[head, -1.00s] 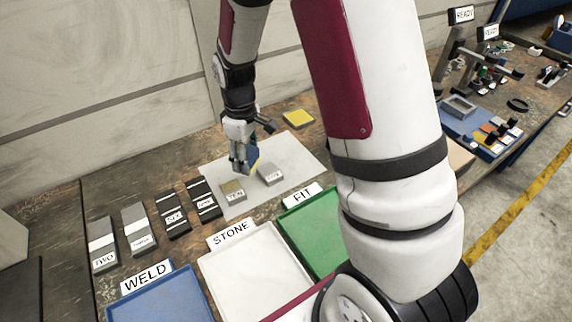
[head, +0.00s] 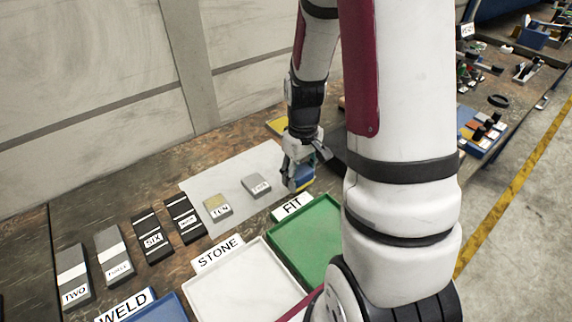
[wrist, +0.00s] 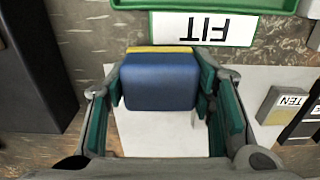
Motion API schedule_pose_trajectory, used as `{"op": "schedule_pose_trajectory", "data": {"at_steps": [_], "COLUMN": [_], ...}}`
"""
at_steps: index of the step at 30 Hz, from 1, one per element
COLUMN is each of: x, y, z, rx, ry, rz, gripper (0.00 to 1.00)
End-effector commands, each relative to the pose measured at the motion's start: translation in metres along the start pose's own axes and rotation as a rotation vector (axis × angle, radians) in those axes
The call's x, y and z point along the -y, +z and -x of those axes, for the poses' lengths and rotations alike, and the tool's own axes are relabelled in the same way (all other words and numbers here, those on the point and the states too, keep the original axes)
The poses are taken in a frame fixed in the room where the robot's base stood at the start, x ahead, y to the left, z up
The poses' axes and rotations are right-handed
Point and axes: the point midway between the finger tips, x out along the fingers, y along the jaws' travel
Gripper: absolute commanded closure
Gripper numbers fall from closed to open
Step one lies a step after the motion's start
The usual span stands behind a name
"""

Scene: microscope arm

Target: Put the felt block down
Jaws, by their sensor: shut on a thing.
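The felt block (wrist: 160,82) is blue with a yellow edge along its far side. My gripper (wrist: 160,92) is shut on it, with a green-lined finger on its left and right sides in the wrist view. In the head view, the blue of the block (head: 304,181) shows partly behind my gripper (head: 298,182), beside the right side of the white sheet (head: 238,168). The block appears to be held above the surface; the exact gap cannot be told.
The FIT label (head: 292,207) and green tray (head: 312,240) are close in front. Blocks marked TEN (head: 217,208) and another small block (head: 256,186) stand on the sheet. A yellow-topped block (head: 276,127) lies behind. The STONE tray (head: 240,285) is at front left.

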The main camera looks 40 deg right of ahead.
Motion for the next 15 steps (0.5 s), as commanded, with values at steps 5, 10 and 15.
{"op": "schedule_pose_trajectory", "data": {"at_steps": [5,10,15], "x": [-0.011,-0.018,-0.02], "y": [-0.043,-0.07,-0.079], "z": [-0.005,-0.007,-0.008], "rx": [0.0,0.0,0.001], "ry": [0.001,0.0,0.0], "rz": [0.002,0.002,0.001], "gripper": [0.81,0.81,0.81]}}
